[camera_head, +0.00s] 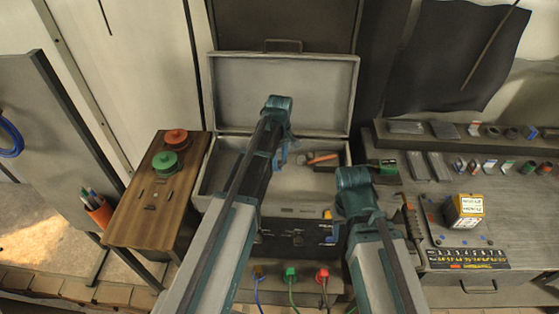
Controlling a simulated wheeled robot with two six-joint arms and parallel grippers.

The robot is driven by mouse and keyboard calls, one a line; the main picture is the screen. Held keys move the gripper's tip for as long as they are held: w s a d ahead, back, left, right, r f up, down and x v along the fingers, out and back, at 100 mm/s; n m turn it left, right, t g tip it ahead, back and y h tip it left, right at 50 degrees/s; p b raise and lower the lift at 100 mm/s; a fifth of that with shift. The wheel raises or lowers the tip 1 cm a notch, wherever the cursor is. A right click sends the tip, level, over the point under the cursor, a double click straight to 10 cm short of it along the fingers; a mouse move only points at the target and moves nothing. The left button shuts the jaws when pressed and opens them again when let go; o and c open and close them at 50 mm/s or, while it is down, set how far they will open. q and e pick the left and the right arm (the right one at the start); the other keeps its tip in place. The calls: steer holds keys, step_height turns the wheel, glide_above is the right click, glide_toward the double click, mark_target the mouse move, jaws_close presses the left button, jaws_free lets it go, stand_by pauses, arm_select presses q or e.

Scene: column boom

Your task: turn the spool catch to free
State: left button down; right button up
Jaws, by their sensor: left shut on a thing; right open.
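I cannot pick out the spool catch for sure. A red spool (175,136) and a green spool (165,161) sit on a wooden bench at the left. My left gripper (283,158) points down inside the open grey case, with its arm crossing the front. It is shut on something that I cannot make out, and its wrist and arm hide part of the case. My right gripper (329,220) is open at the case's front right corner, partly hidden by its own wrist.
The case's raised lid (285,85) stands behind my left gripper. A red-headed tool (322,158) lies in the case. A dark workbench (460,240) at the right holds a yellow box (464,211) and small parts. Coloured plugs (291,272) with cables are in front.

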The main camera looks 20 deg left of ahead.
arm_select(q)
steer(key=shift+s, duration=0.1)
steer(key=shift+s+a+m, duration=0.5)
steer(key=shift+s+m, duration=0.35)
steer(key=shift+m, duration=1.8)
steer(key=shift+s+a+m, duration=0.45)
steer(key=shift+s+m, duration=0.35)
steer(key=shift+m, duration=1.8)
steer(key=shift+s+a+m, duration=0.5)
steer(key=shift+s+m, duration=0.35)
steer(key=shift+m, duration=1.8)
steer(key=c, duration=0.5)
jaws_free()
steer(key=shift+c, duration=0.2)
steer(key=shift+r, duration=0.2)
